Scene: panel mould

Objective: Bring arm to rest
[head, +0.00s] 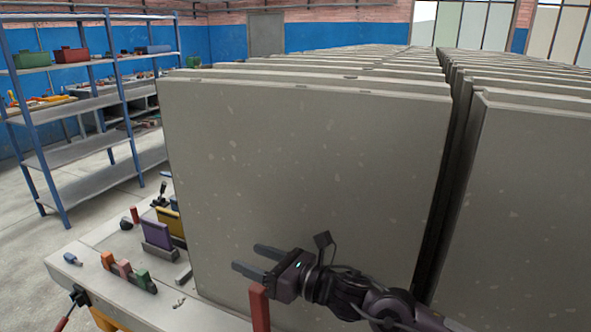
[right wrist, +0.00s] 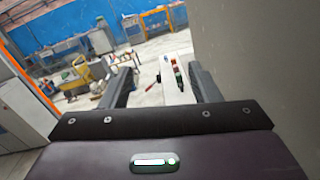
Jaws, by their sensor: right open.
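My right gripper (head: 250,258) comes in from the lower right in the head view, in front of the nearest grey panel (head: 300,170). Its two fingers point left and stand apart with nothing between them. In the right wrist view both fingers (right wrist: 160,90) show spread, with the panel's grey face (right wrist: 250,50) close along the right side. I cannot tell whether the gripper touches the panel. My left gripper is not in view.
Rows of upright grey panels fill the middle and right. A white bench (head: 105,270) at lower left bears coloured blocks (head: 128,272) and a purple block (head: 157,232). A red post (head: 259,308) stands just below my right gripper. A blue-framed shelf (head: 75,105) stands at left, with open floor around it.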

